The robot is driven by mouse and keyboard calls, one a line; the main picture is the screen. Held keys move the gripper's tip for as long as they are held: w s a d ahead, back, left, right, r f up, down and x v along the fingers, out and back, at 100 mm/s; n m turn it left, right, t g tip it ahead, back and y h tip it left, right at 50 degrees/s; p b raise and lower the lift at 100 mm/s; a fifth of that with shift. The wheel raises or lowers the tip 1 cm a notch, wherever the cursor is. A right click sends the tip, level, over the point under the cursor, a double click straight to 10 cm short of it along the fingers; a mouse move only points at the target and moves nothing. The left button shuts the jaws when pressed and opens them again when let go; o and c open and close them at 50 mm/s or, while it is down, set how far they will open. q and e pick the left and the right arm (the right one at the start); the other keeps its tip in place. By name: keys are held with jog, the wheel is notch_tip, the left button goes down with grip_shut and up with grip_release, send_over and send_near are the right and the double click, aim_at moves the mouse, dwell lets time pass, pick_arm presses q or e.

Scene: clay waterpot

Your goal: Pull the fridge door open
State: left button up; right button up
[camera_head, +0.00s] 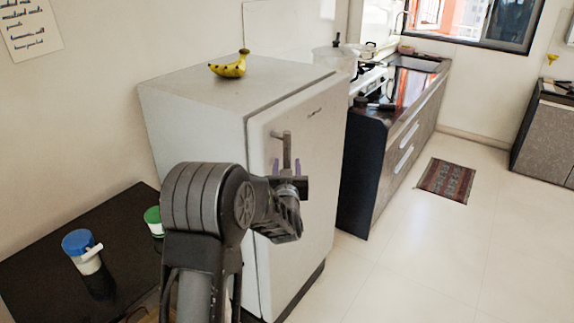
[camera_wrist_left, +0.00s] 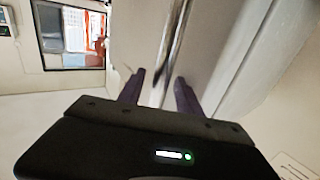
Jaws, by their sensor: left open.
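The white fridge (camera_head: 205,112) stands against the left wall, and its door (camera_head: 318,195) appears shut. The upright metal handle (camera_head: 286,147) is on the upper left of the door. My left gripper (camera_head: 285,168) is at the handle, with its two purple fingers on either side of it. The left wrist view shows the fingers (camera_wrist_left: 158,85) open and apart, with the handle bar (camera_wrist_left: 172,45) running between them. I cannot tell whether either finger touches the bar. My arm hides the lower left of the door. My right gripper is not in view.
Bananas (camera_head: 229,66) lie on top of the fridge. A dark table (camera_head: 120,225) on the left holds a blue-lidded container (camera_head: 82,250) and a green-lidded one (camera_head: 153,220). A kitchen counter (camera_head: 385,150) stands beyond the fridge. The floor (camera_head: 430,255) right of the door is clear.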

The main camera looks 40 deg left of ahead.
pick_arm(q)
grip_shut()
dwell(0.4)
dwell(1.0)
